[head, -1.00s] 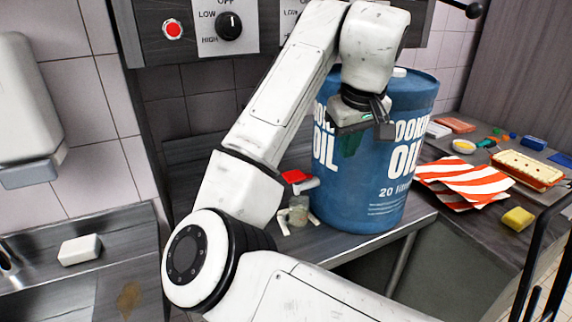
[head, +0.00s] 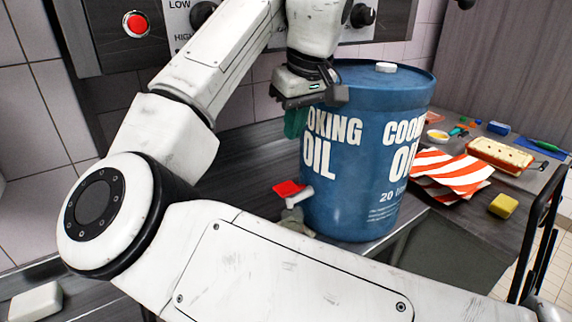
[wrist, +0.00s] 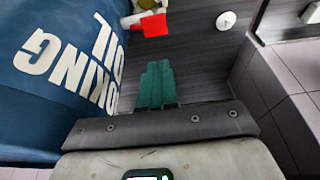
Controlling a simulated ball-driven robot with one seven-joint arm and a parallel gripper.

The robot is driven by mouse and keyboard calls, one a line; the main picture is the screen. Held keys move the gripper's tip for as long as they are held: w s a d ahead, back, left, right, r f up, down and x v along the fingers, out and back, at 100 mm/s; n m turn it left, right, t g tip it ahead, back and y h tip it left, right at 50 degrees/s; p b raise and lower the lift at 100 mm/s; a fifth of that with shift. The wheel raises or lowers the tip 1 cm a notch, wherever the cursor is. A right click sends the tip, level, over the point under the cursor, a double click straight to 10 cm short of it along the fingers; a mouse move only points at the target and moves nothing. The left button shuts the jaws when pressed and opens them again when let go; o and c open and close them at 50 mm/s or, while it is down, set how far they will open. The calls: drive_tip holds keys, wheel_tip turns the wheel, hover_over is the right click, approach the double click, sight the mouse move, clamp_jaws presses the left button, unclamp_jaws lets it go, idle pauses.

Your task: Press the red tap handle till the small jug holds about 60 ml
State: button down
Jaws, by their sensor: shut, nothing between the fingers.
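The red tap handle (head: 288,188) sits on a white tap (head: 302,194) low on the blue cooking oil drum (head: 350,215). The handle also shows near the top of the wrist view (wrist: 154,25). The small jug (head: 294,216) is below the tap; my arm hides its lower part, and I cannot tell its level. My gripper (head: 295,124) is above the handle, beside the drum's upper left side, and apart from both. Its green fingers (wrist: 156,84) are closed together and empty.
A red-and-white striped cloth (head: 452,175), a yellow sponge (head: 503,206) and a food tray (head: 500,155) lie on the right counter. A control panel (head: 190,45) is on the wall behind.

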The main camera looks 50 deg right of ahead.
approach(283, 188)
drive_tip(key=x, duration=0.5)
drive_tip(key=shift+w+p, duration=0.15)
drive_tip(key=shift+p, duration=0.2)
drive_tip(key=shift+f, duration=0.75)
